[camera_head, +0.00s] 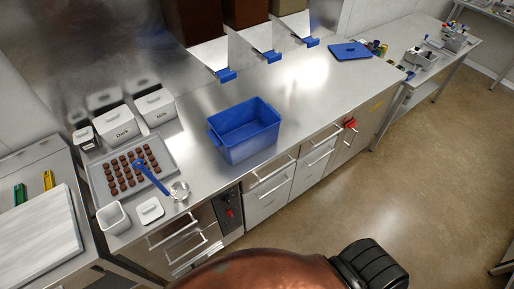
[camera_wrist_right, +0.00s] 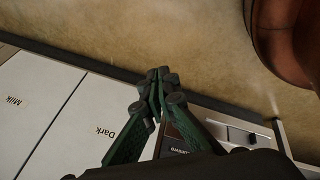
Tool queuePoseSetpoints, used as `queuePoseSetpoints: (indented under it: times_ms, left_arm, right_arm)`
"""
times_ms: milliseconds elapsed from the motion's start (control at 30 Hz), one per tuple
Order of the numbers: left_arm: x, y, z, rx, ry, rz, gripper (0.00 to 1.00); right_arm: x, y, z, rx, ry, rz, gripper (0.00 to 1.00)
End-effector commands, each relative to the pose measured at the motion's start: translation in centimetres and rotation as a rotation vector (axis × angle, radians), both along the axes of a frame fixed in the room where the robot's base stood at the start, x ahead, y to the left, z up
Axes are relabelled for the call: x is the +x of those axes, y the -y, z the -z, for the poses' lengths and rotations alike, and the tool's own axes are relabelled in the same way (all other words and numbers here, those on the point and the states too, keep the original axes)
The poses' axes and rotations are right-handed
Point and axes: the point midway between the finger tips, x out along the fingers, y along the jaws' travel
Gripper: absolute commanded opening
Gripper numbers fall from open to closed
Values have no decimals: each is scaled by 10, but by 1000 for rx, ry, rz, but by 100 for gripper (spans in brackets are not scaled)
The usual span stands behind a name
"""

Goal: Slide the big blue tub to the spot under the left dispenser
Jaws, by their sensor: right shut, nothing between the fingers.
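The big blue tub (camera_head: 245,145) stands upright and looks empty on the steel counter (camera_head: 310,90), near its front edge. The left dispenser (camera_head: 208,55) hangs at the back, with a blue outlet (camera_head: 227,76) over the counter. The tub is in front of this outlet and slightly to its right, with bare counter between. My right gripper shows only in the right wrist view (camera_wrist_right: 158,82). Its green fingers meet at the tips, shut and empty, over the floor beside white drawer fronts, away from the tub. My left gripper is in neither view.
Middle (camera_head: 262,42) and right (camera_head: 303,25) dispensers hang alongside. A blue flat item (camera_head: 350,50) lies far right. Counter behind the tub is clear.

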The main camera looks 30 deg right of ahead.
Motion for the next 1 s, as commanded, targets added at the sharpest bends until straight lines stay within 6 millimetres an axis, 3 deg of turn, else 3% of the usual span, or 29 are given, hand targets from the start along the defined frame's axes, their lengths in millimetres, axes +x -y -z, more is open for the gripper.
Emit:
queuePoseSetpoints:
  times_ms: [33,100,167,200,333,400,500,600,700,867,1000]
  left_arm:
    - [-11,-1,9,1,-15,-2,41]
    - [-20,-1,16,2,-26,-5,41]
    - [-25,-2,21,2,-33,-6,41]
    - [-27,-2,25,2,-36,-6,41]
    - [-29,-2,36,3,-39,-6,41]
    - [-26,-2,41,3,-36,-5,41]
    - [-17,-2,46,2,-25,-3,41]
    - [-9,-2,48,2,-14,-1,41]
    - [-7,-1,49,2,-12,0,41]
    - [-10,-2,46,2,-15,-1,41]
    - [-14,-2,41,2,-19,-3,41]
  right_arm:
    - [50,15,-27,-96,110,-145,0]
    - [113,31,-80,-274,251,-367,0]
    - [161,43,-134,-459,359,-551,0]
    - [188,50,-173,-599,421,-670,0]
    - [249,59,-307,-1110,551,-1014,0]
    - [264,56,-371,-1381,569,-1156,0]
    - [273,45,-444,-1714,551,-1303,0]
    - [273,35,-491,-1949,509,-1391,0]
    - [273,28,-515,-2082,475,-1435,0]
    - [284,24,-526,-2132,463,-1450,0]
    - [308,22,-526,-2130,465,-1448,0]
